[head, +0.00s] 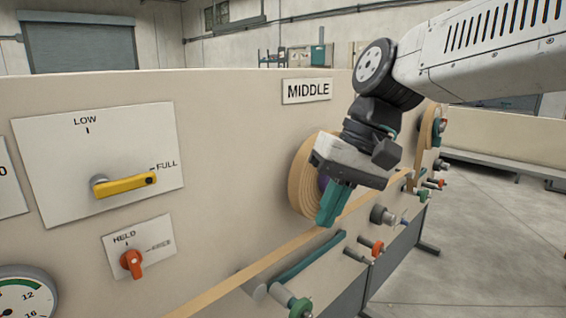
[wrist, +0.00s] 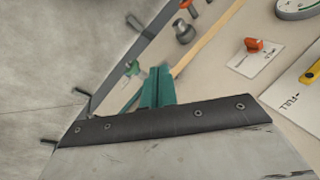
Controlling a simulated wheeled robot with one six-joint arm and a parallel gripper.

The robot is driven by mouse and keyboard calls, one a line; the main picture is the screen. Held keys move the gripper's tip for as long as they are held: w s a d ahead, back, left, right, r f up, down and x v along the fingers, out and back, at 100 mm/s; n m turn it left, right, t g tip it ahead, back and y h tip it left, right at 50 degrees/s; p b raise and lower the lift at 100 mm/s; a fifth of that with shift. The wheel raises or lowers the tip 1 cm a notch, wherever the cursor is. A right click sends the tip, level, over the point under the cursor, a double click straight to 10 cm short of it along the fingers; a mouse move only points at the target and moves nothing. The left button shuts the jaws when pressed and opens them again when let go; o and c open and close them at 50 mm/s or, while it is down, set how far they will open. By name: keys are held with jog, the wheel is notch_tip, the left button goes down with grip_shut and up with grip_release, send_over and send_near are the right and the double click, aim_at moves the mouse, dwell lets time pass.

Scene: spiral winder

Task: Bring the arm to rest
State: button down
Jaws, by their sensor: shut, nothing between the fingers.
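My arm reaches in from the upper right in the head view. My gripper (head: 328,218) hangs tilted downward in front of the panel, beside the roll of tan strip (head: 304,178). Its teal fingers are together with nothing between them. In the wrist view the gripper (wrist: 158,78) shows its teal fingers closed side by side. The gripper hides part of the roll in the head view. I cannot tell whether it touches the roll.
The beige panel carries a MIDDLE sign (head: 307,91), a yellow lever (head: 125,185) pointing at FULL, an orange knob (head: 132,262) near HELD and a gauge (head: 24,298). Tan strip (head: 245,277) runs along the panel's lower part. Rollers and pegs (head: 380,215) stick out. Open floor (head: 490,235) lies right.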

jog(key=s+d+f+m+t+h, duration=0.1)
jog(key=s+d+f, duration=0.4)
jog(key=d, duration=0.5)
jog(key=s+d+f+m+t+h, duration=0.1)
jog(key=s+d+f+m+h, duration=0.1)
jog(key=s+d+f, duration=0.3)
jog(key=s+d+h, duration=0.1)
jog(key=s+d, duration=0.3)
jog(key=d, duration=0.1)
jog(key=shift+s+d, duration=0.25)
jog(key=shift+a, duration=0.1)
